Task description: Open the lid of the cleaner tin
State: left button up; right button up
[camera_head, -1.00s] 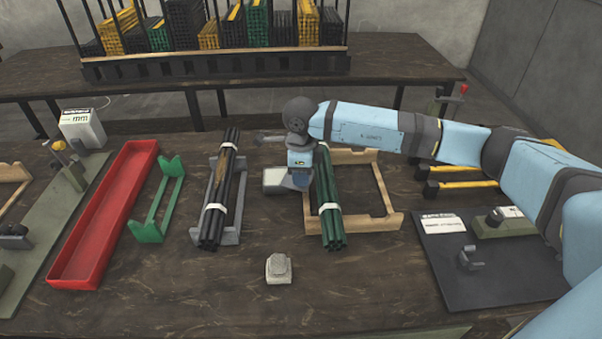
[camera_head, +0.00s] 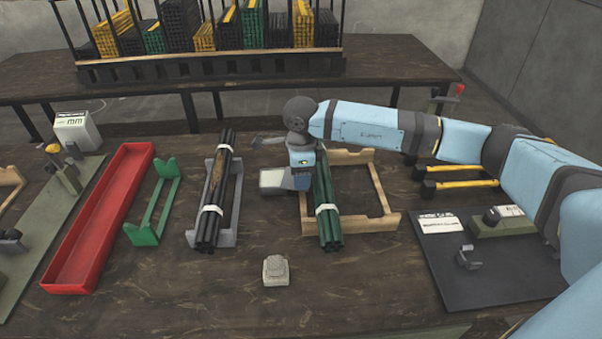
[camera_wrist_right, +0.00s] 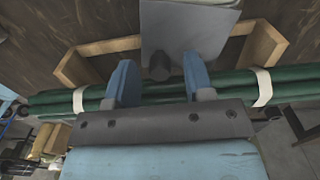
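A grey box (camera_head: 272,180), which I take to be the cleaner tin, stands between the dark rod bundle and the green rod bundle. In the right wrist view its flat grey face (camera_wrist_right: 188,28) shows, with a short dark round knob at its near edge. My right gripper (camera_head: 300,172) is just right of the box, over the green rods. In the right wrist view its two blue fingers (camera_wrist_right: 160,82) are apart, with the knob in line with the gap between them. I cannot tell whether they touch it. My left gripper is out of view.
The green rods (camera_head: 328,215) lie on a wooden cradle (camera_head: 375,222). The dark rods (camera_head: 217,190) lie on a grey cradle. A green stand (camera_head: 150,205) and red tray (camera_head: 100,220) are at left. A small pale block (camera_head: 276,271) sits in front. A dark mat (camera_head: 490,270) is at right.

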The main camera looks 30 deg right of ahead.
pick_arm(q)
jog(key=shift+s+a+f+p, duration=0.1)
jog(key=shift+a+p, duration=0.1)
jog(key=shift+p, duration=0.65)
pick_arm(e)
notch_tip(320, 180, up, 14)
jog(key=shift+f, duration=0.1)
jog(key=shift+c, duration=0.2)
